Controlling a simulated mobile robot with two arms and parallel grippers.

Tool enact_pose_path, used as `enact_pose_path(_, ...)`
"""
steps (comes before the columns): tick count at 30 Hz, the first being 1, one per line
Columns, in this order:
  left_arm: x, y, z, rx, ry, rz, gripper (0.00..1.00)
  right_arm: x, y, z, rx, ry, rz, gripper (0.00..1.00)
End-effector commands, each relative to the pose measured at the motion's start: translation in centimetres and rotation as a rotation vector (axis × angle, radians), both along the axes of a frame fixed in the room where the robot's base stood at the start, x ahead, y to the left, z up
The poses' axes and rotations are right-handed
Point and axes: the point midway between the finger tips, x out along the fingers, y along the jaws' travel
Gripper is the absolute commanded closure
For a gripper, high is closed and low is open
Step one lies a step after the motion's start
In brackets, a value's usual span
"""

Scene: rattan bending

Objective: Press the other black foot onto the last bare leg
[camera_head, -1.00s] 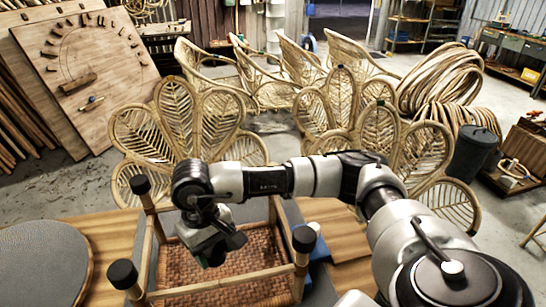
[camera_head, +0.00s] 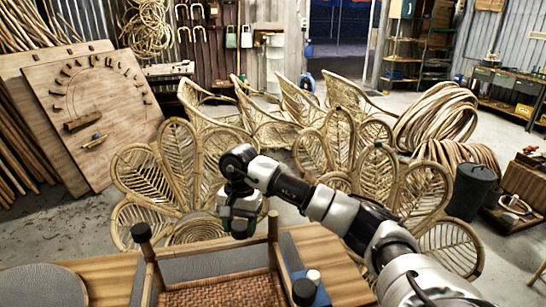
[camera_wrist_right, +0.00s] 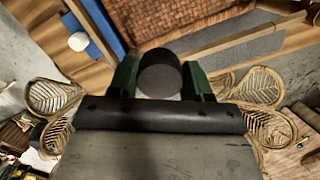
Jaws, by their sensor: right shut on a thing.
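The stool's woven seat (camera_head: 225,291) lies underside up on the bench, legs upward. Black feet cap the far left leg (camera_head: 141,232) and the near right leg (camera_head: 304,291). The far right leg (camera_head: 273,240) has a bare, pale top. My right gripper (camera_head: 239,224) is above the stool's far side, just left of that bare leg and apart from it. In the right wrist view, its green fingers are shut on a round black foot (camera_wrist_right: 160,75). The near left leg is outside the head view. My left gripper is not in view.
A white-topped item (camera_head: 313,276) stands on a blue cloth (camera_head: 320,297) right of the stool. A grey round pad (camera_head: 40,287) lies at left. Rattan chair backs (camera_head: 185,170) stand just beyond the bench. The bench's right part (camera_head: 325,255) is clear.

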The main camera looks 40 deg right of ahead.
Motion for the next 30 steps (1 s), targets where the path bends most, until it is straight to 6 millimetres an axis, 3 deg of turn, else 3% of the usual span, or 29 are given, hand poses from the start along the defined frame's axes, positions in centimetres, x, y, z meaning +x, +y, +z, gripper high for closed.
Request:
enact_pose_path(1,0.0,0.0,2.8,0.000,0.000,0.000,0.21,0.0,-1.8,2.7,-0.001,0.003,-0.089,0.73)
enact_pose_path(3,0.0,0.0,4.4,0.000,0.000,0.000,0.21,0.1,-3.9,4.2,-0.001,0.003,-0.208,0.73)
enact_pose_path(7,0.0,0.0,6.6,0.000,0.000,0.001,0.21,-0.1,-7.3,6.3,-0.002,0.003,-0.387,0.73)
enact_pose_path(12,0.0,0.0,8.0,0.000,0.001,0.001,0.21,-0.4,-9.8,7.6,-0.001,0.001,-0.523,0.73)
enact_pose_path(17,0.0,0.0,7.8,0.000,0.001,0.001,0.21,-0.5,-10.4,7.3,-0.001,0.001,-0.557,0.73)
enact_pose_path(30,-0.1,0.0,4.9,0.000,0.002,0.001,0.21,-0.6,-10.3,2.7,-0.001,0.001,-0.553,0.73)
